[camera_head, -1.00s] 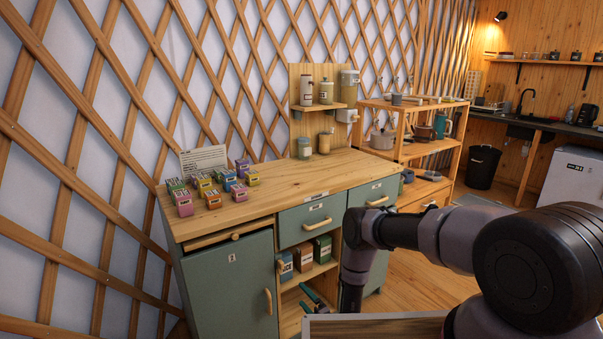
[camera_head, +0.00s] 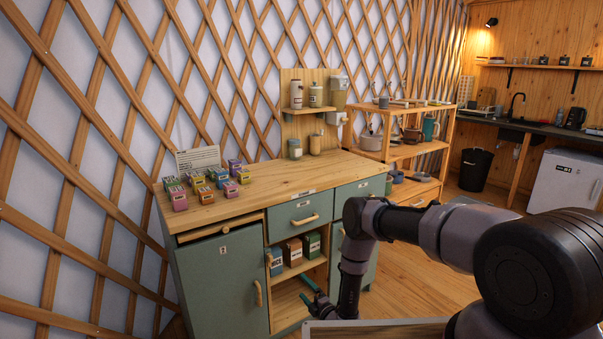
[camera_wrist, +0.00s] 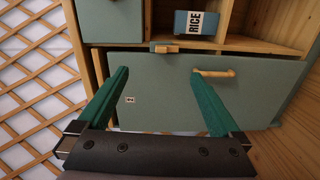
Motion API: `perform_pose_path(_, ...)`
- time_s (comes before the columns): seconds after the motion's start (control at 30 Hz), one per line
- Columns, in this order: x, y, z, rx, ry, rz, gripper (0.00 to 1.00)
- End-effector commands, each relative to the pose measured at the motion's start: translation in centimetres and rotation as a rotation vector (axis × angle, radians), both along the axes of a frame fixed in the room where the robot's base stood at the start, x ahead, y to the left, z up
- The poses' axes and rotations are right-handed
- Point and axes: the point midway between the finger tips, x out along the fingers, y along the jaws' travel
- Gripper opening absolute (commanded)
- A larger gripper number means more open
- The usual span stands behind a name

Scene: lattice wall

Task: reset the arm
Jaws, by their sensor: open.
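My gripper (camera_head: 312,292) is low in front of the green cabinet's open lower shelves in the head view, with my arm coming in from the right. In the wrist view my gripper (camera_wrist: 160,75) shows two green fingers spread wide apart, with nothing between them. A green cabinet panel with a wooden handle (camera_wrist: 213,73) lies beyond the fingers. A blue box marked RICE (camera_wrist: 195,22) sits in an open compartment above it. I cannot tell how far the fingertips are from the cabinet.
The wooden cabinet top (camera_head: 280,178) holds small coloured boxes (camera_head: 202,187), a card (camera_head: 198,159) and jars (camera_head: 304,147). A shelf rack (camera_head: 400,150) and a black bin (camera_head: 474,168) stand farther right. A wood-topped surface (camera_head: 375,331) is at the bottom edge. Floor (camera_head: 430,265) shows behind my arm.

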Motion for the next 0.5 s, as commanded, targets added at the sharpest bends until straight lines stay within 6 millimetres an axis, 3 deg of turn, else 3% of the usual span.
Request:
perform_pose_path(0.27,5.8,-0.5,5.1,0.07,0.076,-0.058,1.0)
perform_pose_path(0.37,8.4,-0.9,7.9,0.107,0.118,-0.088,1.0)
perform_pose_path(0.5,12.8,-2.0,13.6,0.18,0.198,-0.148,1.0)
